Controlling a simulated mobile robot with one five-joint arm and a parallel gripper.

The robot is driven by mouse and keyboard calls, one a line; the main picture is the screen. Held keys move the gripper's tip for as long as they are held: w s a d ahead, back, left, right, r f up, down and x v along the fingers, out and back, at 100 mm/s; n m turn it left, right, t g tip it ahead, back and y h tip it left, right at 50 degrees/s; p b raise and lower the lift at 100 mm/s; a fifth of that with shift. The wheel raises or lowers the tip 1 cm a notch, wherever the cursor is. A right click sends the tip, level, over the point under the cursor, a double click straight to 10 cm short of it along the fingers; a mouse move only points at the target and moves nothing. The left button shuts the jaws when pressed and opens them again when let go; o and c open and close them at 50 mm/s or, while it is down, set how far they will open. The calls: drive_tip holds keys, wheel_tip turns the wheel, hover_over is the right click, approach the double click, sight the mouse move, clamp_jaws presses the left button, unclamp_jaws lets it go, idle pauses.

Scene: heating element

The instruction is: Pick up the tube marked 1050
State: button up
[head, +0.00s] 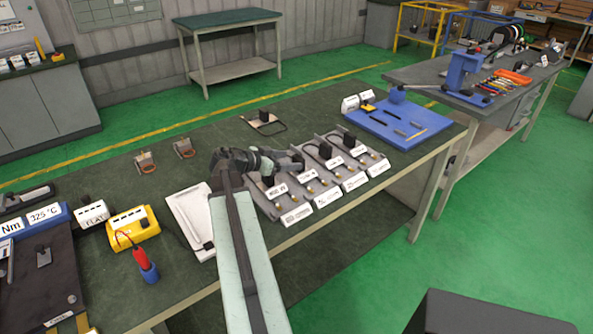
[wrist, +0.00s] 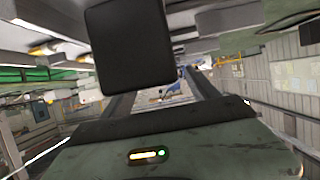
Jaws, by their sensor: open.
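I cannot read 1050 on any label, so I cannot tell which tube is meant. A grey rack (head: 268,207) on the dark green bench holds several dark-capped elements with white label cards along its front. My gripper (head: 283,161) is low over the rack's left part, with my arm partly hiding that end. In the wrist view, my gripper (wrist: 165,85) has its two dark fingers apart. A dark square block (wrist: 130,45) looms close to the camera, over the left finger; I cannot tell whether it touches. Nothing is clearly held.
A white tray (head: 184,214) lies left of the rack. A yellow meter (head: 133,229) with a red-and-blue probe (head: 143,265) is farther left. A blue mat (head: 428,126) with thin tools lies at the right. Loop elements (head: 145,161) lie behind, with bare bench around them.

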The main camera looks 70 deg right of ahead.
sight(296, 161)
drive_tip(key=b+x, duration=0.1)
drive_tip(key=x, duration=0.1)
drive_tip(key=b+x, duration=0.1)
drive_tip(key=x, duration=0.1)
drive_tip(key=shift+s+f, duration=0.15)
drive_tip(key=shift+f, duration=0.2)
drive_tip(key=shift+s+d+f, duration=0.1)
drive_tip(key=shift+s+d, duration=0.15)
drive_tip(key=shift+d, duration=0.05)
clamp_jaws()
wheel_tip(296, 161, up, 10)
drive_tip(key=p, duration=1)
